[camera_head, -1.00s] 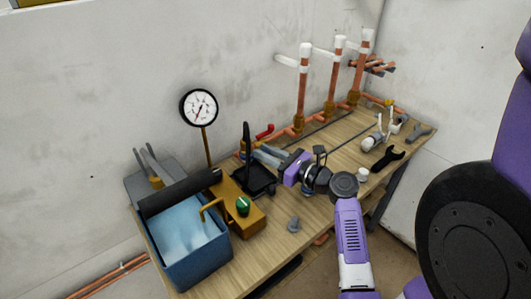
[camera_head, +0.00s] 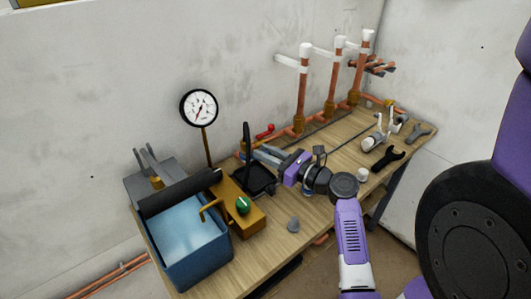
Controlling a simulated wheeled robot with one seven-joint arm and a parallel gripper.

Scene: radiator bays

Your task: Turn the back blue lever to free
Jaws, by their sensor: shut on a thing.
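My gripper (camera_head: 253,150) reaches left across the bench to the low copper pipe run near the wall. Its grey fingers are closed at a brass fitting there, left of the red lever (camera_head: 265,131). The back blue lever cannot be made out clearly; it lies at the fingertips, mostly hidden by them and by the black upright handle in front. The lever's exact angle cannot be told.
A wooden bench (camera_head: 318,208) carries a blue water bin (camera_head: 190,268), a brass block with a green knob (camera_head: 243,205) and a black tray (camera_head: 257,182). A gauge (camera_head: 199,108) stands behind. Copper risers (camera_head: 302,90), wrenches and small parts are at right.

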